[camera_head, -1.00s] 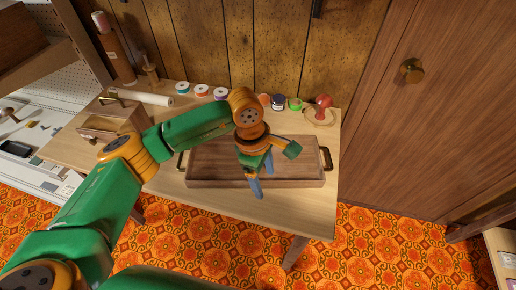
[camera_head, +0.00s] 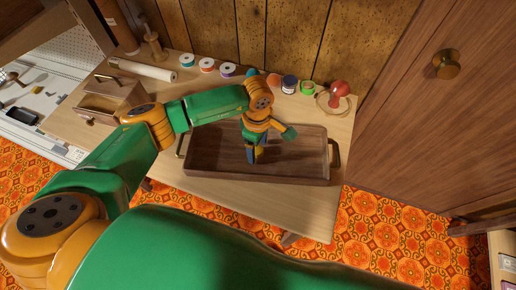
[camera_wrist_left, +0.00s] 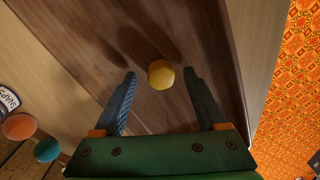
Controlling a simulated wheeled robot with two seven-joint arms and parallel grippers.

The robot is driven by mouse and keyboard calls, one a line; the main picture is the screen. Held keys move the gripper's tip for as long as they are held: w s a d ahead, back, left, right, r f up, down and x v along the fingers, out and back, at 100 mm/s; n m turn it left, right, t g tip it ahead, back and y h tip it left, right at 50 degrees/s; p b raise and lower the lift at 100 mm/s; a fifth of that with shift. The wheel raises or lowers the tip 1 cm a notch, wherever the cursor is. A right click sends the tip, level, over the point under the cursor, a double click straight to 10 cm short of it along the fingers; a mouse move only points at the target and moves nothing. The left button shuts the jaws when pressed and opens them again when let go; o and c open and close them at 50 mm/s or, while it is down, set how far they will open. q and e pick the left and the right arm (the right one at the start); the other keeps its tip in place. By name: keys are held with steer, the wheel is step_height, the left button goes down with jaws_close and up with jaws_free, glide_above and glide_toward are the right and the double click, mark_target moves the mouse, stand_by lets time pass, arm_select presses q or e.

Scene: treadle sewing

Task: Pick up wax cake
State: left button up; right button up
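The wax cake (camera_wrist_left: 160,74) is a small yellow round piece in the left wrist view, at the wooden tray (camera_head: 212,153). It lies between the tips of my left gripper's fingers in that view, with a visible space on each side. In the head view I cannot make it out clearly behind the gripper. My left gripper (camera_head: 256,154) points down into the tray, its blue fingers apart and empty. How high the fingertips are above the tray floor is hard to tell. My right gripper is not in view.
The tray has raised walls and end handles (camera_head: 335,153). Behind it stand thread spools (camera_head: 228,71), a dark jar (camera_head: 289,84), a green roll (camera_head: 308,88) and a red mushroom-shaped item (camera_head: 339,89). A small drawer box (camera_head: 112,98) stands left. The table front is clear.

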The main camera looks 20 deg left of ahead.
arm_select(q)
steer(key=shift+s+r, duration=0.1)
jaws_close()
